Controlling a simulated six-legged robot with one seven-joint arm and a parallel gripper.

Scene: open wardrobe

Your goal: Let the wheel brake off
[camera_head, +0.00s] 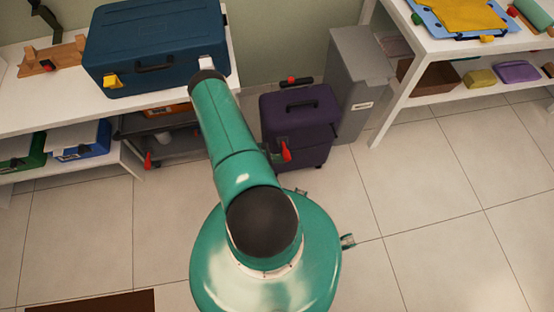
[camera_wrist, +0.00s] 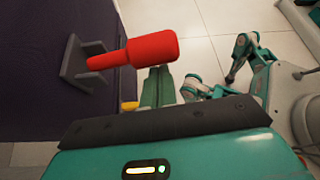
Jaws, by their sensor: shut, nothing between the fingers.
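A dark purple wheeled case (camera_head: 300,118) stands on the floor between the left bench and the grey bin. A red lever (camera_head: 285,152) is on its front. In the wrist view, a red-handled lever (camera_wrist: 145,48) sticks out from a grey bracket (camera_wrist: 82,62) on the dark purple side (camera_wrist: 45,70), pointing right. My gripper (camera_wrist: 158,80) shows there as two green fingers close together, shut and empty. Its tips lie just below the red handle in the picture; I cannot tell whether they touch it. In the head view my arm hides the gripper.
A white bench (camera_head: 40,100) with a blue toolbox (camera_head: 158,45) is at the left, with a dark low cart (camera_head: 180,140) below. A grey bin (camera_head: 358,75) and a white shelf (camera_head: 470,95) stand at the right. The tiled floor at front right is clear.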

